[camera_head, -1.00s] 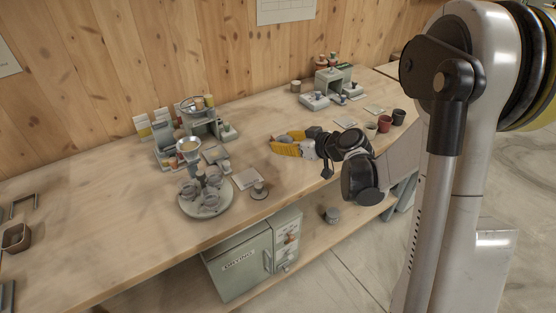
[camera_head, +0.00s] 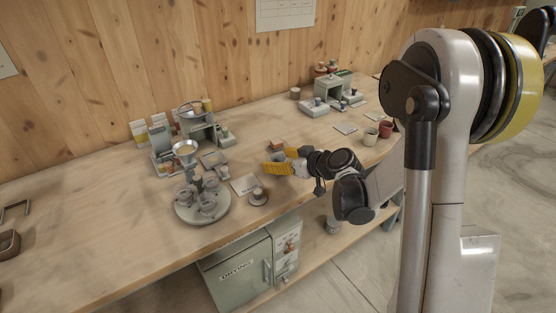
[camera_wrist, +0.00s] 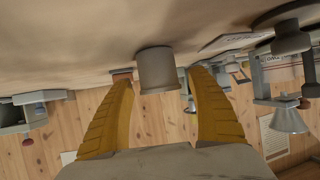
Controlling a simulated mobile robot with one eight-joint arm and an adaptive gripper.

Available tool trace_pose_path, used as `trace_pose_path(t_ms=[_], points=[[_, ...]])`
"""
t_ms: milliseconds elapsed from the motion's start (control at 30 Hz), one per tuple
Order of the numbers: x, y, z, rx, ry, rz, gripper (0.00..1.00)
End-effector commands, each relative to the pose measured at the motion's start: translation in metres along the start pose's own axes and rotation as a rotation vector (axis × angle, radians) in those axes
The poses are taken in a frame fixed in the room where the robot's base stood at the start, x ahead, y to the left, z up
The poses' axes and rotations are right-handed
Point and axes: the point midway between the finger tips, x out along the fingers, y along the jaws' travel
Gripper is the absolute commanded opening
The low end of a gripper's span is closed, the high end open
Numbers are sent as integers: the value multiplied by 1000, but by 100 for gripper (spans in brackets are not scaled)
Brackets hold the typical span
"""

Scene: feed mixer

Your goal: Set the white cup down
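The white cup (camera_wrist: 157,70) looks grey-white in the wrist view, where the picture is upside down. It sits between the two yellow fingers of my gripper (camera_wrist: 160,80), one on each side, near the fingertips. My gripper appears shut on it. In the head view my gripper (camera_head: 277,167) is low over the bench (camera_head: 110,230), right of a white card (camera_head: 244,184). The cup is hidden behind the fingers there. I cannot tell whether its base touches the bench.
A round stand with glass cups (camera_head: 203,210) and a small knobbed piece (camera_head: 258,196) are left of my gripper. A brown object (camera_head: 277,145) is just behind it. A pale cup (camera_head: 371,137) and a red cup (camera_head: 385,129) stand to the right.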

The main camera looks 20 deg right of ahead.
Motion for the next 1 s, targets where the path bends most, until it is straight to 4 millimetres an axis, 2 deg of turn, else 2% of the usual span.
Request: trace_pose_path(t_ms=[333, 467, 600, 800, 1000], points=[[-4, 0, -5, 0, 0, 0, 67], [-26, 1, -5, 2, 0, 3, 67], [-60, 1, -6, 3, 0, 3, 67], [-100, 1, -5, 2, 0, 2, 67], [-120, -1, -4, 3, -5, 0, 67]])
